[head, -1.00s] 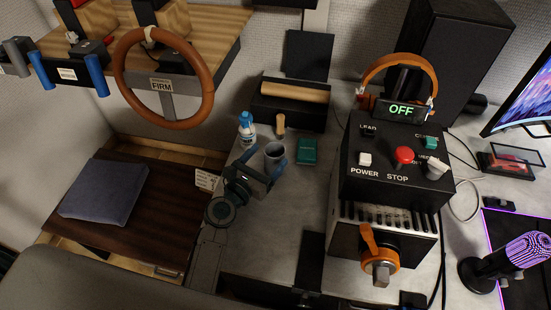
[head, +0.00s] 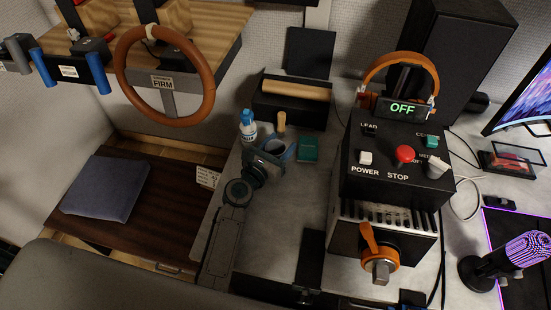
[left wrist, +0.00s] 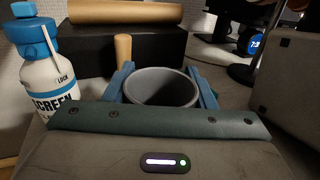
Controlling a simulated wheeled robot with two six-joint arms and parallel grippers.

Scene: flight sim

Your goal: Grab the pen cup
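The pen cup (head: 275,147) is a grey, round, open-topped cup standing on the grey desk. In the left wrist view the pen cup (left wrist: 160,88) sits in the middle, and I see no pens in it. My left gripper (head: 277,150) reaches in from the front left, with its blue fingers on either side of the cup. In the left wrist view the fingers of my left gripper (left wrist: 163,85) lie close along the cup's left and right sides. I cannot tell whether they press on it. My right gripper is not in view.
A white bottle with a blue cap (head: 248,125) stands close left of the cup. A wooden handle (head: 281,122) and a black box (head: 290,102) are behind it. A green box (head: 308,149) lies just right. A black control box (head: 400,160) stands farther right.

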